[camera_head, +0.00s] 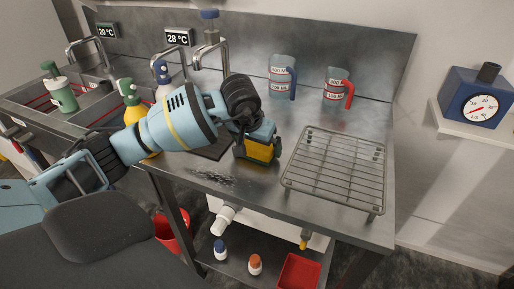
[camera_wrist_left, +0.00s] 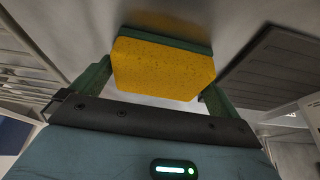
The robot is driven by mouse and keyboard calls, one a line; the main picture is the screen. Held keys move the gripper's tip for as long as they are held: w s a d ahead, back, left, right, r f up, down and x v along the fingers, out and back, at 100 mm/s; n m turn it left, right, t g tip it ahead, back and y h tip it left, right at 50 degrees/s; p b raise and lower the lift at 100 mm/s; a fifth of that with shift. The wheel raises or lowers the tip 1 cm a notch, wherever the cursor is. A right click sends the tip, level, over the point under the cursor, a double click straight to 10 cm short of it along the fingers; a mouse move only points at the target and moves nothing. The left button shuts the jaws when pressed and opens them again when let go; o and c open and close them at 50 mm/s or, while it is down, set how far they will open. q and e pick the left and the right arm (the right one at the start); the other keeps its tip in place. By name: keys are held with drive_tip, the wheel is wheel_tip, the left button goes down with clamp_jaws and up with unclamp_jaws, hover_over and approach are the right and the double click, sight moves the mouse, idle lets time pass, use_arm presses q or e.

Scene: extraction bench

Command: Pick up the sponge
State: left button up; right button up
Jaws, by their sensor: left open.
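The sponge (camera_head: 257,151) is yellow with a dark green layer. It is on the steel bench (camera_head: 350,226), left of the wire rack. My left gripper (camera_head: 258,148) reaches down over it from the left. In the left wrist view the yellow face of the sponge (camera_wrist_left: 163,69) fills the space between the two green fingers (camera_wrist_left: 156,84). The fingers are open, one on each side of the sponge. I cannot tell whether either finger touches it. My right gripper is not in view.
The wire rack (camera_head: 335,168) stands close on the right. Two measuring jugs (camera_head: 283,77) (camera_head: 337,88) stand behind. Yellow (camera_head: 133,113) and green (camera_head: 63,95) bottles stand left by the sinks and taps (camera_head: 210,56). A red bin (camera_head: 172,232) is below.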

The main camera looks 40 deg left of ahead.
use_arm(q)
drive_tip(key=shift+w+f, duration=0.1)
drive_tip(key=shift+f, duration=0.1)
drive_tip(key=c, duration=0.7)
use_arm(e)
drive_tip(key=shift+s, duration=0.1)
use_arm(q)
drive_tip(key=shift+r, duration=0.1)
